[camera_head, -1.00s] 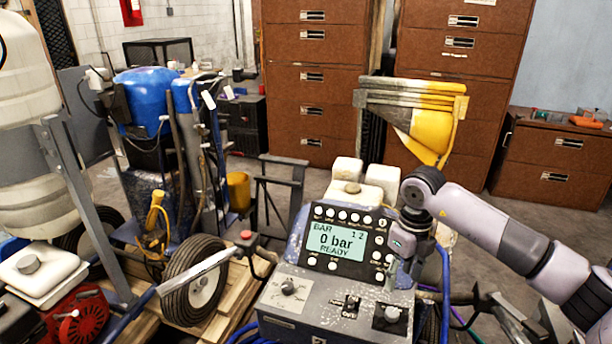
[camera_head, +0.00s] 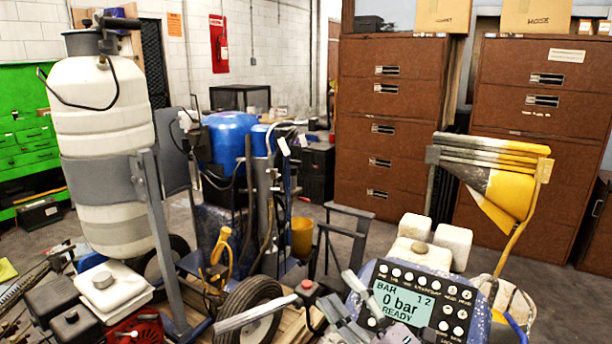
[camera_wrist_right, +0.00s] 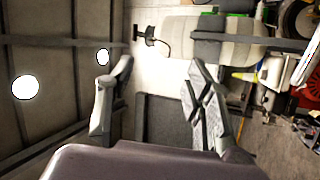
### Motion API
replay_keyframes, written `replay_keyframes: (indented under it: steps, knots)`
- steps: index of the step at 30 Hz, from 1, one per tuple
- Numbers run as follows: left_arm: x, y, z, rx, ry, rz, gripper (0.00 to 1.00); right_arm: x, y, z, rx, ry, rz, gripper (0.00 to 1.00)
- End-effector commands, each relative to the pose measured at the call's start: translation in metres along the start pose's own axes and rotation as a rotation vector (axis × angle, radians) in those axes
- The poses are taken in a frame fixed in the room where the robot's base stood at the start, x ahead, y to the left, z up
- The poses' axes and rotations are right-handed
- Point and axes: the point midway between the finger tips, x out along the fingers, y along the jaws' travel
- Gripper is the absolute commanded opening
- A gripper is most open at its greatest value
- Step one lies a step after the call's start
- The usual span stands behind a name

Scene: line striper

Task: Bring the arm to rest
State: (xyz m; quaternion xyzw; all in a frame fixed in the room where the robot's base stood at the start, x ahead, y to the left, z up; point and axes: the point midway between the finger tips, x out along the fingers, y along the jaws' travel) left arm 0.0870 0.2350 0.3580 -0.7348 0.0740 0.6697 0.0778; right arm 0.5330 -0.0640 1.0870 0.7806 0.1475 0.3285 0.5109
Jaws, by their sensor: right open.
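My right gripper (camera_head: 340,291) shows at the bottom of the head view, in front of the left edge of the line striper's control panel (camera_head: 462,311). Its grey fingers are apart, and I see nothing between them. In the right wrist view the fingers of the right gripper (camera_wrist_right: 160,66) stand wide apart with empty space between them. The panel's screen (camera_head: 403,304) reads "BAR", "0 bar" and "READY"; its lower part is cut off by the frame. My left gripper is in neither view.
A large white tank (camera_head: 105,140) on a grey frame stands at left. A blue-topped machine (camera_head: 228,140) and a black wheel (camera_head: 250,312) are left of the panel. A yellow-and-grey hopper (camera_head: 508,196) rises at right. Brown drawer cabinets (camera_head: 385,125) line the back.

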Motion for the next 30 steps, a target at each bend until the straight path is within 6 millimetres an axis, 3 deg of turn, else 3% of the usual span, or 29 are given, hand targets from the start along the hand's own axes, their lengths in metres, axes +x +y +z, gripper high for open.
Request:
replay_keyframes:
  steps: [3, 6, 9, 11, 15, 21, 27, 30]
  knots:
    - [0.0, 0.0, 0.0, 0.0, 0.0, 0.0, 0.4, -0.034, -0.009, 0.047, 0.223, -0.307, 0.027, 0.48]
    - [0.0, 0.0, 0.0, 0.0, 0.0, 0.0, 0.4, -0.078, -0.031, 0.082, 0.401, -0.571, 0.008, 0.48]
    - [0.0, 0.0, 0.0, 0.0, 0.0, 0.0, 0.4, -0.133, -0.065, 0.104, 0.572, -0.832, -0.049, 0.48]
    - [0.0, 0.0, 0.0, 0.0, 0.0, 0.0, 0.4, -0.171, -0.088, 0.108, 0.671, -0.984, -0.101, 0.48]
    - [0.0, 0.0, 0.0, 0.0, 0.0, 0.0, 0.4, -0.25, -0.133, 0.094, 0.857, -1.273, -0.239, 0.48]
    - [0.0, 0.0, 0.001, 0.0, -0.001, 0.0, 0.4, -0.327, -0.168, 0.053, 1.023, -1.533, -0.422, 0.48]
    - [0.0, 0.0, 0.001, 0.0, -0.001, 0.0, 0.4, -0.385, -0.183, 0.004, 1.147, -1.717, -0.599, 0.48]
    - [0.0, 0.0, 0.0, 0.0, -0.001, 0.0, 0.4, -0.39, -0.207, 0.013, 1.146, -1.731, -0.617, 0.48]
